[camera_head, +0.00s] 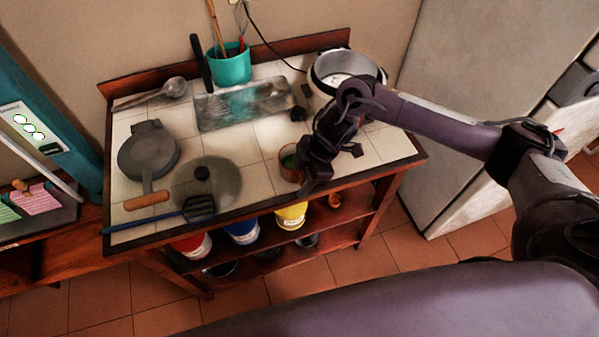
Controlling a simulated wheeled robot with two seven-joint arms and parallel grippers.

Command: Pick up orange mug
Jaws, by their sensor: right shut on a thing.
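The orange mug (289,172) stands at the front edge of the white tiled counter (262,133), right of the middle. Only its left part shows, with a dark greenish inside; my right gripper hides the rest. My right gripper (308,174) comes in from the right and is at the mug, shut on it. The mug looks upright. I cannot tell whether it touches the tiles. My left gripper does not show.
Left of the mug lie a glass lid (225,186), a blue spatula (165,217) and a round pan (148,155). Behind are a metal tray (235,107), a teal utensil pot (231,68) and a white pot (330,82). A fridge (470,90) stands right.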

